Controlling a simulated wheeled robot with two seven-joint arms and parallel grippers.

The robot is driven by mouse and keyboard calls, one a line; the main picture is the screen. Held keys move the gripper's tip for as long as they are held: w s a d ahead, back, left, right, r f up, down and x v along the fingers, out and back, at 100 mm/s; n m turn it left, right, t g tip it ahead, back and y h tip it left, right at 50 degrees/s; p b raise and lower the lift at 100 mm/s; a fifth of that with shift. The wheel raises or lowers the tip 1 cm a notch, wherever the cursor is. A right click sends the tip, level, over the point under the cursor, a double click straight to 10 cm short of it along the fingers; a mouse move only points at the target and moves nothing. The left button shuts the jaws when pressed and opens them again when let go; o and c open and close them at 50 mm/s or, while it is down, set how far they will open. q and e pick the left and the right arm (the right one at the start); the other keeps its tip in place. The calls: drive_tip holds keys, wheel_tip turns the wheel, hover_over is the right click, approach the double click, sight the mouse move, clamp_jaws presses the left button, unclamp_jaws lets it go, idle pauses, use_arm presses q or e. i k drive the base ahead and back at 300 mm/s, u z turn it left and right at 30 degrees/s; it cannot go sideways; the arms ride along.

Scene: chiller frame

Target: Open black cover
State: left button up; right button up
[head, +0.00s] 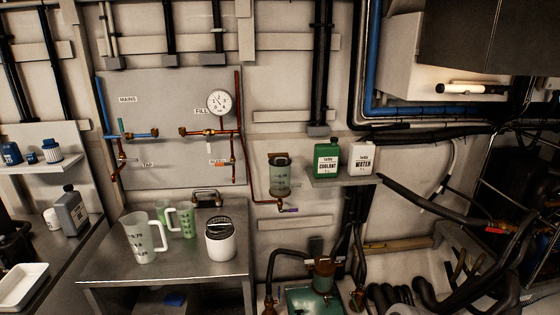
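Black covers show in two places, and I cannot tell which one the task names. One is the black slotted top (218,222) on a white round tub (220,246), which stands on the metal bench. Neither of my grippers can be made out in the head view.
Measuring jugs (144,239) stand on the metal bench (187,273) beside the tub. A green coolant bottle (326,160) and a white water bottle (361,160) stand on a small shelf (341,181). Pipes and a gauge (219,102) are on the wall panel. Hoses crowd the right.

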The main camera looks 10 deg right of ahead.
sight(279, 161)
drive_tip(key=u, duration=0.45)
drive_tip(key=i, duration=1.4)
drive_tip(key=z, duration=0.5)
